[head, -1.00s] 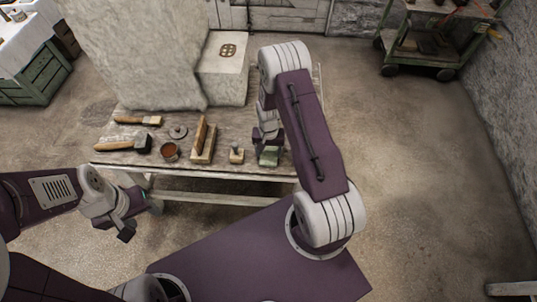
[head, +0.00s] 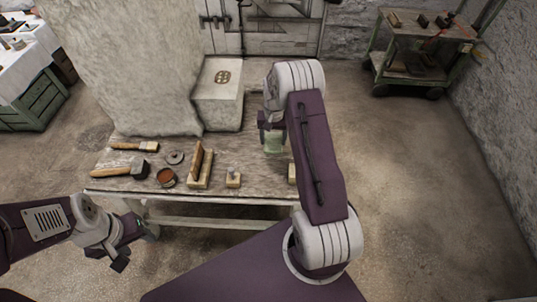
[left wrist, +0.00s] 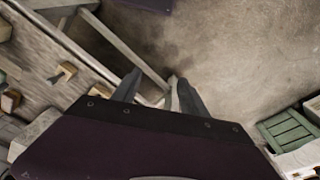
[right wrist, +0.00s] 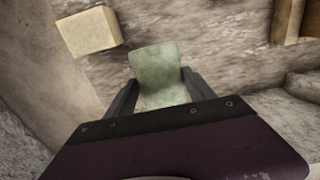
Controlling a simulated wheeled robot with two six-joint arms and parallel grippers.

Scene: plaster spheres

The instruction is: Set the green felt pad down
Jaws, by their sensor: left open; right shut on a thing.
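The green felt pad (head: 273,142) is a small pale green piece at the right part of the wooden worktable (head: 225,182). My right gripper (head: 270,128) is shut on it, and the pad sticks out between the fingers. In the right wrist view the pad (right wrist: 158,70) shows over the blurred tabletop; the gap beneath it is hard to judge. My left gripper (head: 130,243) is open and empty, low in front of the table's left end. Its two fingers stand apart in the left wrist view (left wrist: 157,84).
A large stone mass (head: 130,70) and a stone box (head: 220,106) fill the back. A cart (head: 410,60) is far right.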

